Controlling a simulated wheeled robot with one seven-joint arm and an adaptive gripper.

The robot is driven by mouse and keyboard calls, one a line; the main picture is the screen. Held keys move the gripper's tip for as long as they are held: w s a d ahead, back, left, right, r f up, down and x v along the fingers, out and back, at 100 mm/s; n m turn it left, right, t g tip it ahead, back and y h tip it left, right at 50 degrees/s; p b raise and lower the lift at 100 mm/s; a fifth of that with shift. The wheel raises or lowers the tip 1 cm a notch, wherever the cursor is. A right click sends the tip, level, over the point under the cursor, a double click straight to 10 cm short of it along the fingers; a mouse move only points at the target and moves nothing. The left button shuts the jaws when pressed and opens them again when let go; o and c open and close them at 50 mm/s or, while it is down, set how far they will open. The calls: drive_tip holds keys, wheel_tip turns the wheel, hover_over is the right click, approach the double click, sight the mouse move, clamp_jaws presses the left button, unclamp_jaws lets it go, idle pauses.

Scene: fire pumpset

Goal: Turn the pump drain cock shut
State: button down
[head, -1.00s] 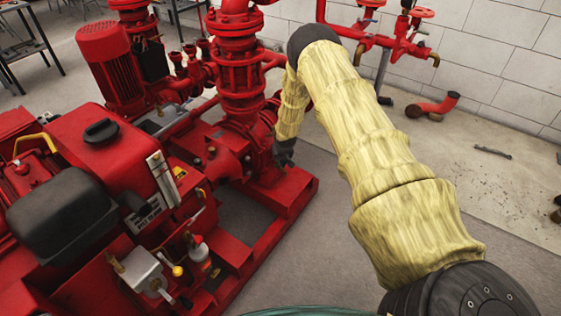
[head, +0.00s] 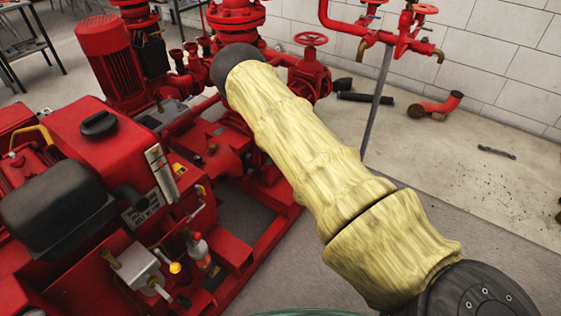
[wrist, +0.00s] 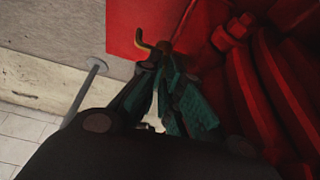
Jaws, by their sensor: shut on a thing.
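The pump drain cock (wrist: 143,39) shows in the wrist view as a small brass piece with a curved end, low against the red pump base. My gripper (wrist: 159,62) has its dark green fingers closed together at the cock, and its fingertips cover part of it. I cannot tell the exact angle of the cock's handle. In the head view the cock and my gripper are hidden behind my yellow-sleeved arm, which reaches over to the red pump (head: 226,150).
The red engine (head: 100,150) stands at the left. Red flanged pipework and a valve with a handwheel (head: 311,39) rise behind my arm. A grey post (head: 377,100) stands right of it. Floor at the right is mostly open, with a loose red pipe elbow (head: 437,106).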

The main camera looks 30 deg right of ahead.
drive_tip(key=shift+w+m, duration=0.1)
drive_tip(key=shift+m, duration=0.3)
drive_tip(key=c, duration=1.6)
unclamp_jaws()
drive_tip(key=shift+r, duration=0.15)
